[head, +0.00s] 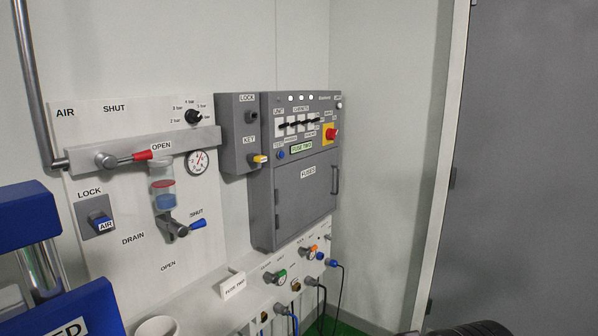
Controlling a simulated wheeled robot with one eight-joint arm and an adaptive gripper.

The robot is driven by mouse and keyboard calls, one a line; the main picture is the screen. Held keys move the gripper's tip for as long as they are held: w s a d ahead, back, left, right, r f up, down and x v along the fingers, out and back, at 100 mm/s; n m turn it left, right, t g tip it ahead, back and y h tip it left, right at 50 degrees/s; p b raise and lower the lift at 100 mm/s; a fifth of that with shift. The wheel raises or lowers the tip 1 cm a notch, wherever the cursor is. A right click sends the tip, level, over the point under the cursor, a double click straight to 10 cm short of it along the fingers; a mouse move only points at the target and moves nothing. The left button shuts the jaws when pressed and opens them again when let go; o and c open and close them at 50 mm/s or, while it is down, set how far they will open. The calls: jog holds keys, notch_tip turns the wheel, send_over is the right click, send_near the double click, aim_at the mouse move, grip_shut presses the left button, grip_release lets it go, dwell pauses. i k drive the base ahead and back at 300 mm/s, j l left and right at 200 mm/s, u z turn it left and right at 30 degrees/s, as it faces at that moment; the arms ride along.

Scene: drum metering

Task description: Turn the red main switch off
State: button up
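The red main switch (331,134) is a red knob on a yellow plate. It sits at the upper right of the front of a grey wall cabinet (290,200). The knob is small in the head view, and I cannot tell its position. Nothing is touching it. My gripper is not recognisable in this view.
Left of the cabinet are a grey lock box (238,135) with a yellow key and a white AIR panel (110,255) with a red-handled lever (125,159). A blue labelled object (70,310) stands at the lower left. A grey door (530,170) is at right.

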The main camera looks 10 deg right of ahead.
aim_at(331, 133)
jog(key=i+l, duration=0.3)
jog(key=i+l+z, duration=0.1)
jog(key=i+l, duration=0.15)
jog(key=i, duration=0.3)
jog(key=i+l, duration=0.25)
jog(key=i, duration=0.15)
